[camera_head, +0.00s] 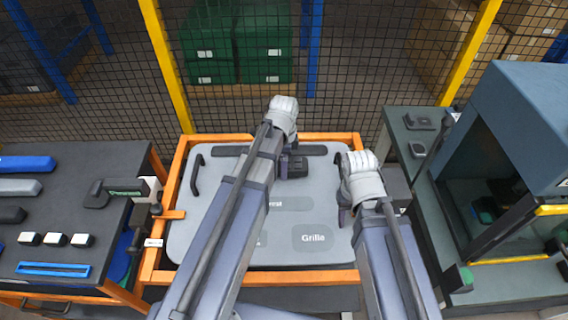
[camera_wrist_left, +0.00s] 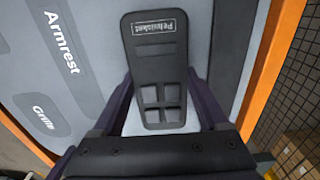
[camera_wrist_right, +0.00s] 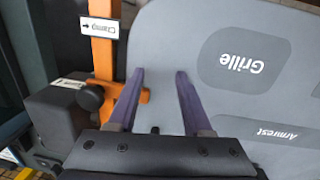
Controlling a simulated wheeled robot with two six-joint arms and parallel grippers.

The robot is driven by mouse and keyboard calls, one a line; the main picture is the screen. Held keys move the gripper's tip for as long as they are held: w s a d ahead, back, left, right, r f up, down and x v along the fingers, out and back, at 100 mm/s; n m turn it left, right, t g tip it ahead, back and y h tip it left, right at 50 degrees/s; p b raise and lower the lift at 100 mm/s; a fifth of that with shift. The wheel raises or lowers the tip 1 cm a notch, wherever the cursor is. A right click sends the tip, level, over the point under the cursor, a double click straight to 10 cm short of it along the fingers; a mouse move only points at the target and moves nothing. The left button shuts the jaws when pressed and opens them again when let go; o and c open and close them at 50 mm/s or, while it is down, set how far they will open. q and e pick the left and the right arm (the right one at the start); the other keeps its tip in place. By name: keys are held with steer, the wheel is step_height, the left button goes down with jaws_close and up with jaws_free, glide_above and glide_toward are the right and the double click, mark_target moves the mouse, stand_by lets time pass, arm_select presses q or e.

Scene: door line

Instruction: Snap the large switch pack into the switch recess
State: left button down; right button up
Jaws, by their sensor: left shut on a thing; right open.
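The large switch pack (camera_wrist_left: 155,65) is a long black part with a pale label at one end and several grey buttons at the other. My left gripper (camera_wrist_left: 160,100) is shut on its button end, one finger along each side. In the head view the pack (camera_head: 293,166) shows as a dark block over the upper part of the grey door panel (camera_head: 215,225). I cannot tell whether it touches the panel. The switch recess cannot be made out. My right gripper (camera_wrist_right: 160,74) is open and empty near the panel's right edge, by the Grille label.
The panel lies in an orange frame (camera_head: 152,262). A left bench (camera_head: 60,225) holds a blue bar (camera_head: 27,164), several small blocks and a scanner-like tool (camera_head: 118,191). A blue-grey booth (camera_head: 520,115) stands on the right bench. A mesh fence closes the back.

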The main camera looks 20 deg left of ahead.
arm_select(q)
steer(key=shift+f+b, duration=0.55)
steer(key=shift+b, duration=0.05)
arm_select(e)
steer(key=shift+f, duration=0.55)
